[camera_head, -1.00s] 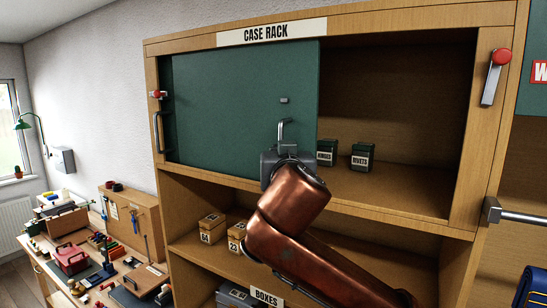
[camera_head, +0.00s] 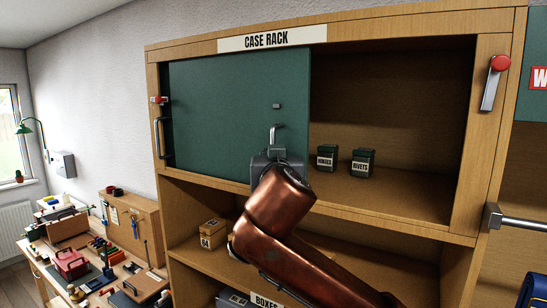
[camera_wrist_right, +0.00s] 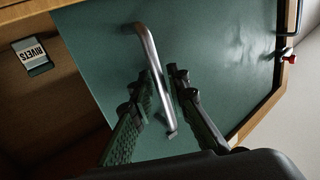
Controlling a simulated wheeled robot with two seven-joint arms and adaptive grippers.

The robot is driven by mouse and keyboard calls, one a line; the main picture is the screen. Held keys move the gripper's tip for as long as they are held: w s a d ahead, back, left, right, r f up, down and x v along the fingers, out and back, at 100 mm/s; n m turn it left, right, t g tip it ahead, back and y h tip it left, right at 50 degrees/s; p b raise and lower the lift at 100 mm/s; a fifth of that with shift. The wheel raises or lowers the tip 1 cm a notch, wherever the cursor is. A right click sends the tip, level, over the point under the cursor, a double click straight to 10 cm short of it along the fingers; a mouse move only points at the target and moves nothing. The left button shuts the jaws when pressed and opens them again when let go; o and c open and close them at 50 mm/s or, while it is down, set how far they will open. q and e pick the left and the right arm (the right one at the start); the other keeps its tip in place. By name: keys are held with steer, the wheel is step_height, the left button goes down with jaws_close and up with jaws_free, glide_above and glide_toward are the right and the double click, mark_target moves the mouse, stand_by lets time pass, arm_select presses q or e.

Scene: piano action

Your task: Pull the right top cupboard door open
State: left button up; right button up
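The green sliding door (camera_head: 225,120) of the top cupboard, marked CASE RACK, stands at the left of its opening in the head view. The right part of the opening is uncovered. The door's metal bar handle (camera_wrist_right: 154,75) passes between the fingers of my right gripper (camera_wrist_right: 160,80) in the right wrist view. The left-hand finger there lies close against the handle; a gap shows to the other finger, so the fingers are apart. In the head view my copper arm hides the gripper and the handle's (camera_head: 273,134) lower end. My left gripper is out of view.
Two small dark boxes, one of them RIVETS (camera_head: 363,163), stand in the uncovered cupboard. Another dark handle (camera_head: 157,138) and a red-knobbed latch (camera_head: 158,100) are at the left frame; a red-knobbed lever (camera_head: 496,83) is on the right post. A metal bar (camera_head: 520,219) juts out at right.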

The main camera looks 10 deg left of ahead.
steer(key=v, duration=1.2)
